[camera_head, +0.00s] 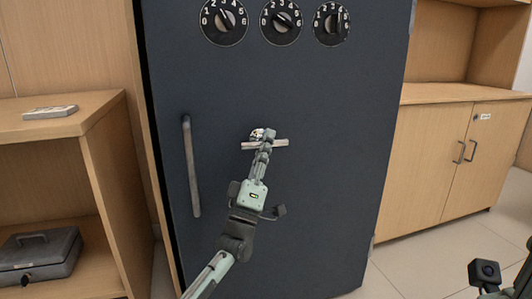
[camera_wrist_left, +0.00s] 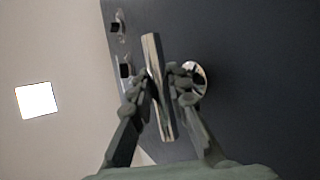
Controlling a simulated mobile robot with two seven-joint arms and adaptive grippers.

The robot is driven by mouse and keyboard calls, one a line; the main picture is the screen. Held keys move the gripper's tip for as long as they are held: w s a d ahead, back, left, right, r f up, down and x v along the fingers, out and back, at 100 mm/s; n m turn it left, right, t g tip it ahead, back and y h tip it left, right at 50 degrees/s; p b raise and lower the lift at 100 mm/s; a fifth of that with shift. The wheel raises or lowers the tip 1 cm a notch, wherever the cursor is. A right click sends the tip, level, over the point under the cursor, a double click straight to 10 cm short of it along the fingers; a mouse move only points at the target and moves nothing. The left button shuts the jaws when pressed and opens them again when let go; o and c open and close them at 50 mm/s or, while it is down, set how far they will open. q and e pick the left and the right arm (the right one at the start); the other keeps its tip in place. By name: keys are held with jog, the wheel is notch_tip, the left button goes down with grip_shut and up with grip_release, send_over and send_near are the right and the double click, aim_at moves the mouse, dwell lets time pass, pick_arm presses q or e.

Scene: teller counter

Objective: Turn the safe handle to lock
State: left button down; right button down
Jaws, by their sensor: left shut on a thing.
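The dark blue safe door (camera_head: 330,190) fills the middle of the head view. The safe handle (camera_head: 282,143) is a pale metal bar on the door, lying nearly horizontal with its right end slightly higher. My left gripper (camera_head: 262,142) reaches up to it from below and is shut on the middle of the bar, hiding part of it. In the left wrist view the shiny handle bar (camera_wrist_left: 152,50) runs between the fingers of my left gripper (camera_wrist_left: 163,76), and a round metal base sits beside the right finger.
A long vertical grey pull bar (camera_head: 192,165) is left of the handle. Three numbered dials, including the middle dial (camera_head: 281,22), sit above. A wooden shelf (camera_head: 60,112) with a grey cash box (camera_head: 40,255) stands left.

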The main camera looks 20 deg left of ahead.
pick_arm(q)
jog(key=shift+r+n+y, duration=0.1)
jog(key=shift+n+y, duration=0.3)
jog(key=shift+n, duration=0.1)
jog(key=c, duration=1.4)
grip_release()
jog(key=shift+c, duration=0.2)
jog(key=d+v, duration=0.1)
jog(key=v, duration=1.1)
jog(key=shift+a, duration=0.5)
jog(key=shift+w, duration=0.1)
